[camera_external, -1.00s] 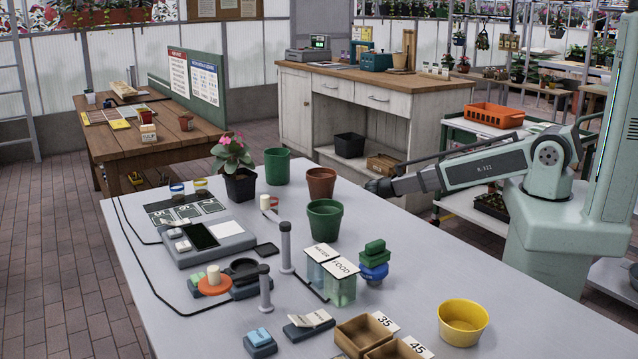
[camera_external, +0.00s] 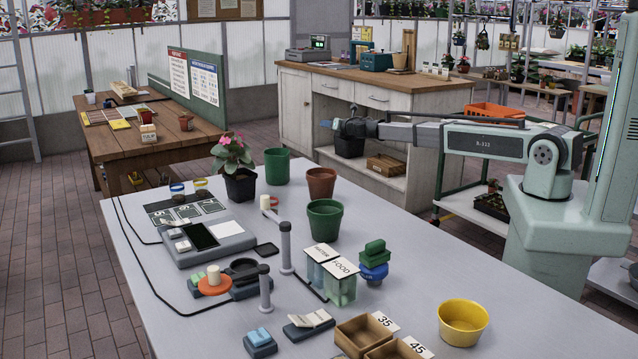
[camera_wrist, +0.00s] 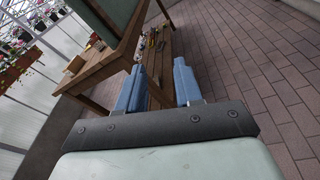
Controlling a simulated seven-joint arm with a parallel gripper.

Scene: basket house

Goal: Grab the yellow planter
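The yellow planter (camera_external: 463,323) is a round, empty-looking pot standing upright on the grey table (camera_external: 410,246) at its near right part. My gripper (camera_external: 326,124) is raised above the table's far edge, well away from the planter. In the wrist view its two blue fingers (camera_wrist: 158,88) are spread apart with nothing between them. The wrist view shows the floor and a wooden table, and the planter is not in it.
Green pots (camera_external: 325,221), a brown pot (camera_external: 321,183), a potted pink flower (camera_external: 239,186) and a scale (camera_external: 208,240) occupy the table. Its right side, behind the planter, is clear.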

